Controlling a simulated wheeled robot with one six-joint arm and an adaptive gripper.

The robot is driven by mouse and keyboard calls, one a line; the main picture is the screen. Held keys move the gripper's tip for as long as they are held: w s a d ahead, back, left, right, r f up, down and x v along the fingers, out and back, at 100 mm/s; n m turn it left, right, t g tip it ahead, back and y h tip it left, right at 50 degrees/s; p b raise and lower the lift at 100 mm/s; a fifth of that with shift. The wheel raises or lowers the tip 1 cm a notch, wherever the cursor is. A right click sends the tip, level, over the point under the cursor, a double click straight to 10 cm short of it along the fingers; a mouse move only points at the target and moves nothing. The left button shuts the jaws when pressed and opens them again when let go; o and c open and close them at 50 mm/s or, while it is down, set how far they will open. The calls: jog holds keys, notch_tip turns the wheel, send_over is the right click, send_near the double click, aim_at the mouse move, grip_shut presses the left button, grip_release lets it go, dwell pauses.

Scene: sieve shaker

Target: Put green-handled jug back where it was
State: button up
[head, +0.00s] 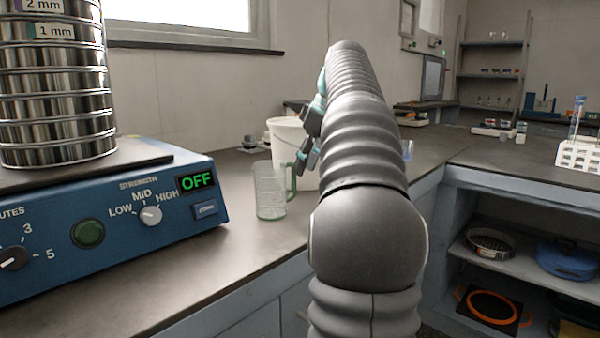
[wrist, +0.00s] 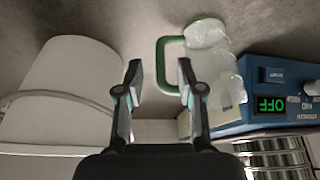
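The clear jug with a green handle (head: 270,192) stands upright on the dark counter, right of the blue sieve shaker and in front of a white bucket. It also shows in the wrist view (wrist: 212,60), which is upside down, with its green handle (wrist: 162,62) towards the gap between my fingers. My gripper (wrist: 159,80) is open, with a clear gap between the fingertips. In the head view my gripper (head: 306,155) is at the handle side of the jug, partly hidden by my arm. I cannot tell whether a finger touches the handle.
The blue shaker (head: 150,240) reads OFF and carries a sieve stack (head: 55,90). The white bucket (head: 290,138) is close behind the jug; it fills the left of the wrist view (wrist: 60,95). A test-tube rack (head: 578,157) stands on the right counter. Counter in front of the jug is clear.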

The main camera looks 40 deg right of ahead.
jog(key=p+v, duration=0.2)
jog(key=v, duration=0.4)
jog(key=shift+r, duration=0.35)
jog(key=shift+s, duration=0.1)
